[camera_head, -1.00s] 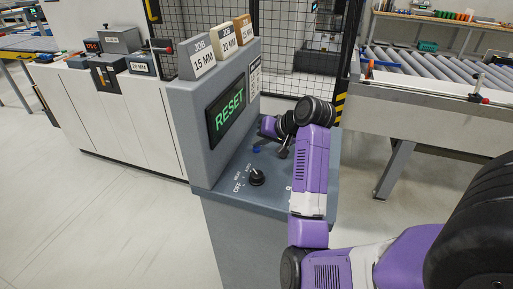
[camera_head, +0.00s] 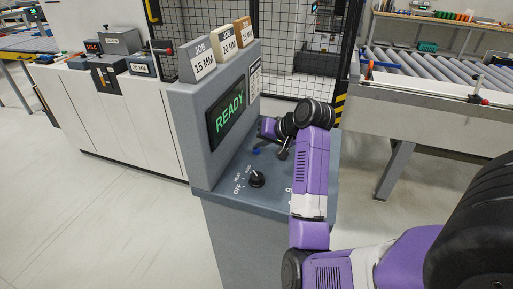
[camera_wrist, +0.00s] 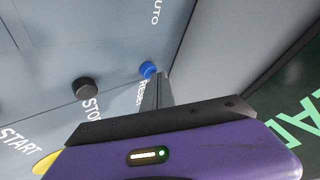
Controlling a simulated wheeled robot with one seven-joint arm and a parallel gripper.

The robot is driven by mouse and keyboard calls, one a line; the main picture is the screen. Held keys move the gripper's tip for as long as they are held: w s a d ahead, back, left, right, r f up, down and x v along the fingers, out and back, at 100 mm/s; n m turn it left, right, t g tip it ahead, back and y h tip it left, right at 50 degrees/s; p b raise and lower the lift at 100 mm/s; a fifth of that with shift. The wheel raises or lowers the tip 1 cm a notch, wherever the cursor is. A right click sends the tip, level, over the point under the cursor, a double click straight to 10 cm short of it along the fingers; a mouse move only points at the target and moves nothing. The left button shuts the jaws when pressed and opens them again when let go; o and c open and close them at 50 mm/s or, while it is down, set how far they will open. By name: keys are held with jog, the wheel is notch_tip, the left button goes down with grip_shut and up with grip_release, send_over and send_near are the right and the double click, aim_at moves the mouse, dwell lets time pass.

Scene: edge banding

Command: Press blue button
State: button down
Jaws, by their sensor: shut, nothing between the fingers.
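The blue button (camera_wrist: 148,69) sits on the grey console panel beside the label RESET in the wrist view. It also shows as a small blue spot in the head view (camera_head: 256,151). My gripper (camera_wrist: 160,80) is shut and empty, with its fingertips right by the blue button. I cannot tell whether they touch it. In the head view my gripper (camera_head: 282,153) reaches down over the panel just right of the button. The console screen (camera_head: 229,112) reads READY in green.
A black button (camera_wrist: 84,87) labelled STOP and a yellow button (camera_wrist: 45,162) near START are on the same panel. A black rotary knob (camera_head: 257,179) stands nearer the front. The upright screen housing rises beside the panel. Job blocks (camera_head: 198,58) stand on top.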

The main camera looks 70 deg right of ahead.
aim_at(259, 150)
jog(key=shift+r+p, duration=0.55)
jog(key=shift+r, duration=0.05)
notch_tip(259, 150, up, 5)
jog(key=p, duration=0.5)
dwell(0.8)
